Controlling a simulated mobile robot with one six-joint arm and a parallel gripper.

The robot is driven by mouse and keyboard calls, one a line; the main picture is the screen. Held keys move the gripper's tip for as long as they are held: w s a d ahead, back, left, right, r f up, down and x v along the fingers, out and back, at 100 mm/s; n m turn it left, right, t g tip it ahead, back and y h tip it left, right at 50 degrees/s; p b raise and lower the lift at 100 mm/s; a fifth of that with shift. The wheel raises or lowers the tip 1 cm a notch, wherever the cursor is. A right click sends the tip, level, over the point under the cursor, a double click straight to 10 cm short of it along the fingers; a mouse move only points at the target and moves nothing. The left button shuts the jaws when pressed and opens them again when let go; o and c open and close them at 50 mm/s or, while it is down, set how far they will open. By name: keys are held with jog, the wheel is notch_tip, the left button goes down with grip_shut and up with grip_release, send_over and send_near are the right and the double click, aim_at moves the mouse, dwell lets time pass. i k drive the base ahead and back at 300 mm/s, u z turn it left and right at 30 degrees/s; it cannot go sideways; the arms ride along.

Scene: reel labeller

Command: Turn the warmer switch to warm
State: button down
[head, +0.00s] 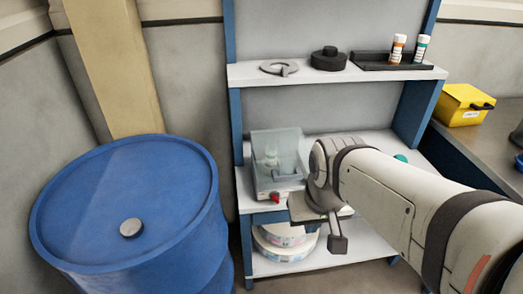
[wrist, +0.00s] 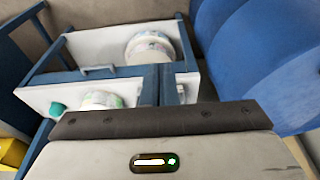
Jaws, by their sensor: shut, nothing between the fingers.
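The warmer (head: 277,165) is a clear-covered box on a light base, standing on the middle shelf in the head view. Pale items show dimly inside it. Its red switch (head: 275,198) is on the front of the base; its setting is too small to read. My gripper (head: 338,243) is shut and empty. It points down in front of the shelf, to the right of and lower than the switch, apart from it in the picture. I cannot make out the warmer or the switch in the wrist view.
Reels (head: 285,240) lie on the lower shelf, and reels (wrist: 150,48) show in the wrist view. A blue drum (head: 130,195) stands left. The top shelf (head: 240,73) holds a ring, a black part and bottles. A yellow box (head: 463,105) sits on the right bench.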

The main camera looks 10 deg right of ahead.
aim_at(275, 196)
jog(key=u, duration=0.8)
jog(key=k, duration=1.6)
jog(key=z, duration=1.2)
jog(key=i, duration=1)
